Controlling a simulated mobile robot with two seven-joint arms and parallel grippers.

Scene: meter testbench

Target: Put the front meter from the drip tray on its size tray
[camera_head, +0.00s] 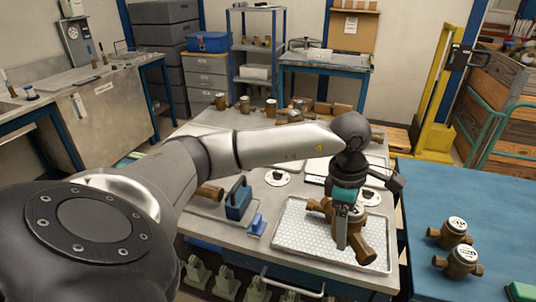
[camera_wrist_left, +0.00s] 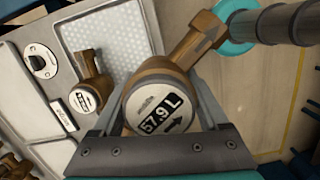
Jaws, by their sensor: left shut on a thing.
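My left gripper (camera_head: 343,228) is over the drip tray (camera_head: 296,232), a pale tray with a dotted surface on the grey bench. It is shut on a brass meter (camera_head: 362,249), whose round white face reads 57.9 L in the left wrist view (camera_wrist_left: 160,108). I cannot tell whether this meter touches the tray. A second brass meter (camera_wrist_left: 92,70) with a white face shows beside it in the left wrist view; in the head view the gripper partly hides it. The drip tray also shows in the left wrist view (camera_wrist_left: 110,25). My right gripper is out of view.
A blue box with a handle (camera_head: 238,199) and a small blue block (camera_head: 256,224) stand left of the tray. A round disc (camera_head: 278,177) lies behind it. Several brass meters line the bench's back. Two meters (camera_head: 458,260) stand on the blue table (camera_head: 425,200) at right.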

